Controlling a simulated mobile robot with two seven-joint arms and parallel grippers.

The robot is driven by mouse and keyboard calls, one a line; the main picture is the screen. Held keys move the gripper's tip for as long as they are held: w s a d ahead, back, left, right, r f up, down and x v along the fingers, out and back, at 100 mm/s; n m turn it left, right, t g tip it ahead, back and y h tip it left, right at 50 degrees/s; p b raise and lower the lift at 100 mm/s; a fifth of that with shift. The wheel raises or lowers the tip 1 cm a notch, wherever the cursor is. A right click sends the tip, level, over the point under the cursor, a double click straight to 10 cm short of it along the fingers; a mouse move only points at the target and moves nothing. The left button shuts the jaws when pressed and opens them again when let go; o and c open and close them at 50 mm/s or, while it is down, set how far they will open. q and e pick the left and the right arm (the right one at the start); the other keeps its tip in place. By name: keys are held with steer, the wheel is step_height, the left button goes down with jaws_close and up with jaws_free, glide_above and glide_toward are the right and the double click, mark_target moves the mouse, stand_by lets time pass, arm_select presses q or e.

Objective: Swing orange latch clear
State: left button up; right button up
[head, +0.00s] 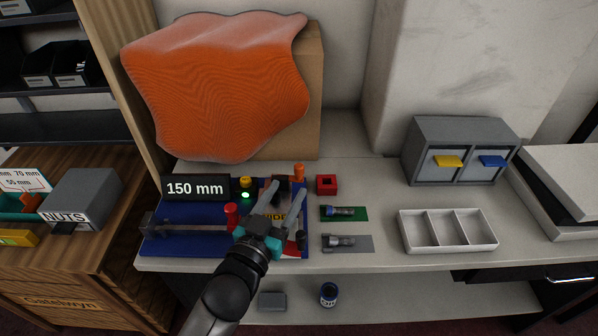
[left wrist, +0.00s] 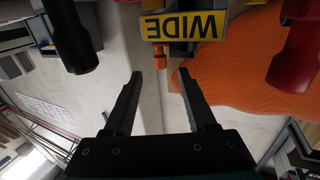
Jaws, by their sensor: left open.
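The orange latch (head: 298,172) shows as a small upright orange knob at the back right of the blue fixture (head: 180,245). In the left wrist view, a small orange knob (left wrist: 159,58) hangs below the yellow WIDE label (left wrist: 184,26), as that view is upside down. My left gripper (head: 283,196) is over the right part of the fixture, its fingers pointing to the back. In the left wrist view the gripper (left wrist: 159,75) is open and empty, with the orange knob just beyond and between the fingertips. The gripper hides part of the label in the head view. My right gripper is not seen.
A red post (head: 231,215) and a black 150 mm sign (head: 195,188) stand on the fixture's left. A red block (head: 327,185), a green plate (head: 345,213) and a white tray (head: 447,231) lie to the right. An orange cloth (head: 220,90) hangs behind.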

mark_target(297, 173)
arm_select(q)
steer(key=b+x, duration=0.1)
steer(key=x, duration=0.5)
steer(key=shift+b, duration=0.3)
steer(key=shift+x, duration=0.85)
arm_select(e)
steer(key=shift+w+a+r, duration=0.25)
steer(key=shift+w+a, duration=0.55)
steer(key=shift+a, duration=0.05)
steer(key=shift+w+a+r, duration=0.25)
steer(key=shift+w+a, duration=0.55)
arm_select(q)
steer(key=shift+c, duration=0.4)
jaws_close()
